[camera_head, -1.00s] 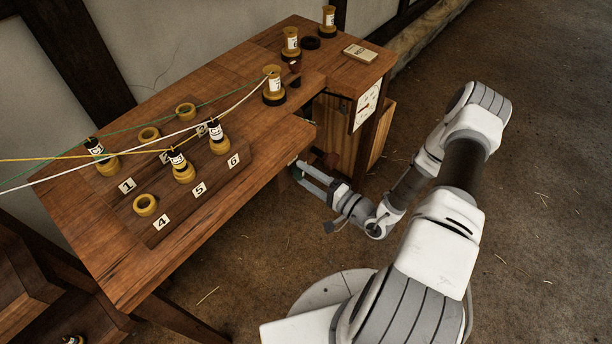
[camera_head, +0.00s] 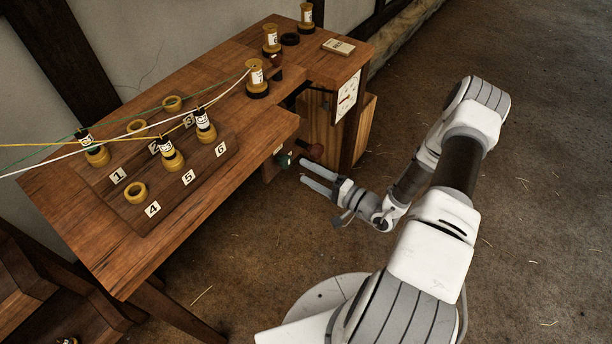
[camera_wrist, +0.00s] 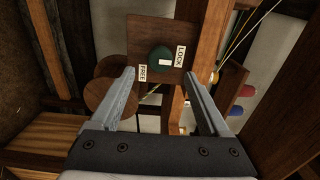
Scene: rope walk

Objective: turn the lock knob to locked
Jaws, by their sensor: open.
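The lock knob (camera_wrist: 158,58) is a dark green disc on a square brown wooden plate (camera_wrist: 143,30) in the wrist view. A white mark on the knob sits right of its middle, on the side of the LOCK label (camera_wrist: 181,56). The FREE label (camera_wrist: 143,73) is at its lower left. In the head view the knob (camera_head: 283,160) shows under the bench's front edge. My gripper (camera_head: 302,172) is open and empty, just right of the knob and apart from it. In the wrist view its fingers (camera_wrist: 160,73) point toward the plate, one on each side below the knob.
A brown round wooden part (camera_wrist: 107,92) lies by the left finger in the wrist view. The bench (camera_head: 110,255) carries several bobbins with strung yarns, numbered labels and a small booklet (camera_head: 338,46). A white dial (camera_head: 348,95) is on its right end.

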